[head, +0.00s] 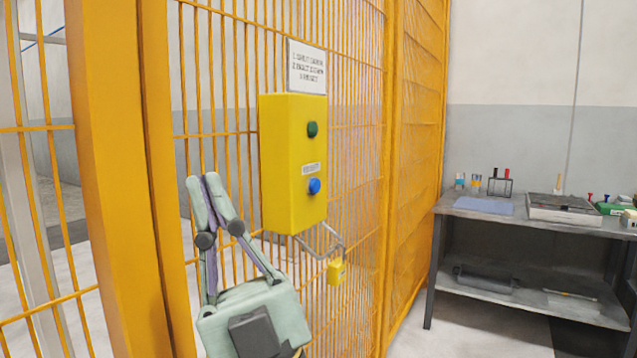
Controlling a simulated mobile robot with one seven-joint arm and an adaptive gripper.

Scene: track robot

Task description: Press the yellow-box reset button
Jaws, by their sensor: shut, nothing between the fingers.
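The yellow box (290,165) hangs on the orange mesh fence, upright. Its front carries a green button (312,129) at the top and a blue button (314,186) lower down, with a small white label (311,169) just above the blue one. The label is too small to read. My gripper (203,182) is to the left of the box and points up, its fingertips at about the height of the blue button. It is shut and empty, and appears apart from the box and the buttons.
A white sign (307,67) is above the box. A yellow padlock (336,271) hangs from a metal loop below it. The orange fence (355,130) runs behind. A grey workbench (530,215) with several small items stands at the right. The floor before it is clear.

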